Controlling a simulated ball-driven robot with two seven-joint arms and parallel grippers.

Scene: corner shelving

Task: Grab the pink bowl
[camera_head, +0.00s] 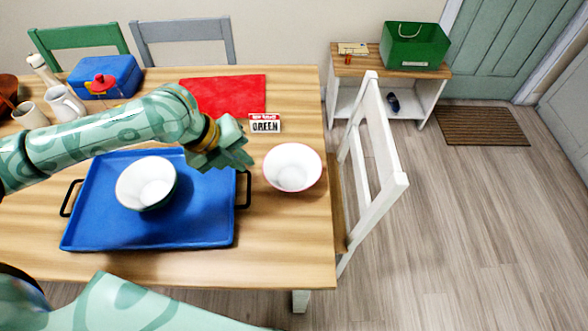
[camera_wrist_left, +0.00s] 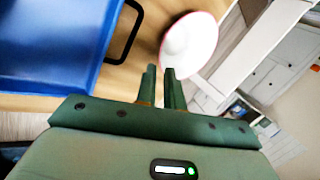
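The pink bowl (camera_head: 292,168), white inside with a pinkish rim, stands upright on the table to the right of the blue tray. It also shows in the left wrist view (camera_wrist_left: 190,42), beyond the fingertips. My left gripper (camera_head: 246,156) is above the table between the tray and the pink bowl, to the bowl's left and not touching it. In the left wrist view its two fingers (camera_wrist_left: 160,72) stand a narrow gap apart with nothing between them. My right gripper is not in view.
A second white bowl (camera_head: 147,183) with a dark outside sits on the blue tray (camera_head: 205,225), whose black handle is near my left gripper. A white chair (camera_head: 383,165) stands at the table's right edge.

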